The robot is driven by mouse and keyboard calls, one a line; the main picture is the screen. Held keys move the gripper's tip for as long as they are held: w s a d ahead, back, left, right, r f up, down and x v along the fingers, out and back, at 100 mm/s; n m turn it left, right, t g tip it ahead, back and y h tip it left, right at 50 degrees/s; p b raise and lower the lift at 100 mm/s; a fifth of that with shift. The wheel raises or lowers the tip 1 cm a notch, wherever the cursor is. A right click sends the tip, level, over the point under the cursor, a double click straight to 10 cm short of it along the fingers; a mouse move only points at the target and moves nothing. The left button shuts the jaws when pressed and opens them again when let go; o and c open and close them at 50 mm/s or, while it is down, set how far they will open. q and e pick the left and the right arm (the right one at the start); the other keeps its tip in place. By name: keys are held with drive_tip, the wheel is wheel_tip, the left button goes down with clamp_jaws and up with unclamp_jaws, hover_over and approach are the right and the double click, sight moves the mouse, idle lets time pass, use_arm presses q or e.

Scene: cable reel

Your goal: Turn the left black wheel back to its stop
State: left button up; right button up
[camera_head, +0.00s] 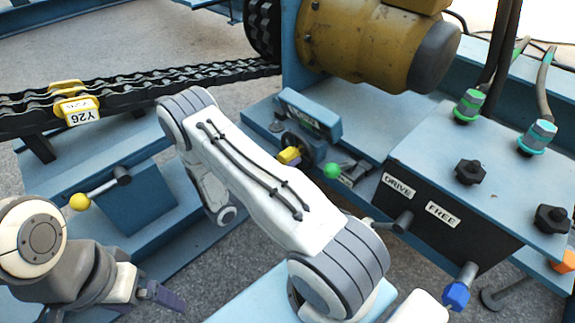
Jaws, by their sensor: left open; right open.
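Two black lobed wheels sit on top of the blue control box (420,140) at the right. The left black wheel (470,172) is nearer the back, between the box's labelled face and the hose fittings. Nothing touches it, and its turn angle against a stop cannot be read. The right black wheel (552,218) is near the box's right edge. My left gripper (158,296) is at the lower left, open, with a dark finger showing, far from both wheels. My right gripper is not in view.
Labels reading DRIVE (398,186) and FREE (443,214) mark the box face. A blue-capped lever (457,294) stands before it. Green-collared hoses (468,106) rise behind the left wheel. A yellow-ball lever (80,202) is at left; a green ball (332,171) is near centre.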

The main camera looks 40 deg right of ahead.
use_arm(q)
drive_tip(key=shift+f, duration=0.3)
use_arm(e)
drive_tip(key=shift+d, duration=0.75)
